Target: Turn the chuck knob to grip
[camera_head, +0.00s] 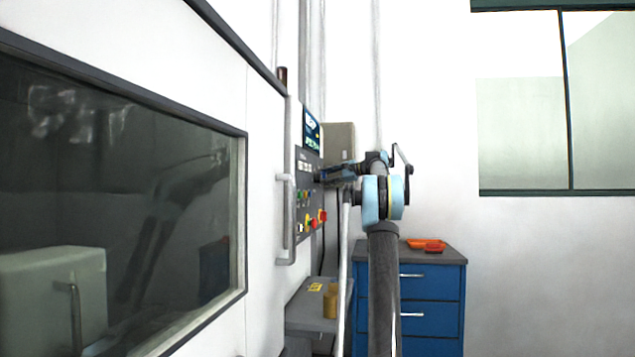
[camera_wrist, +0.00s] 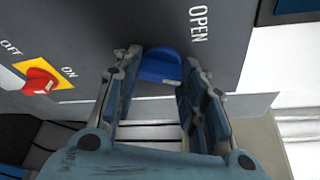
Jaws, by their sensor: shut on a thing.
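The control panel (camera_head: 309,187) of a large white machine stands left of my arm in the head view. In the wrist view, a blue knob (camera_wrist: 160,66) sits on the grey panel face, with the word OPEN printed to its upper right. My gripper (camera_wrist: 163,58) has one finger on each side of the knob and is shut on it. In the head view my gripper (camera_head: 324,175) reaches the panel front at mid height, and the knob cannot be made out there. The knob's exact pointer direction and any GRIP label are not visible.
A red switch (camera_wrist: 40,82) on a yellow plate marked OFF and ON is left of the knob. Red and yellow buttons (camera_head: 314,221) are low on the panel. A vertical door handle (camera_head: 284,220) is to its left. A blue drawer cabinet (camera_head: 430,295) stands behind my arm.

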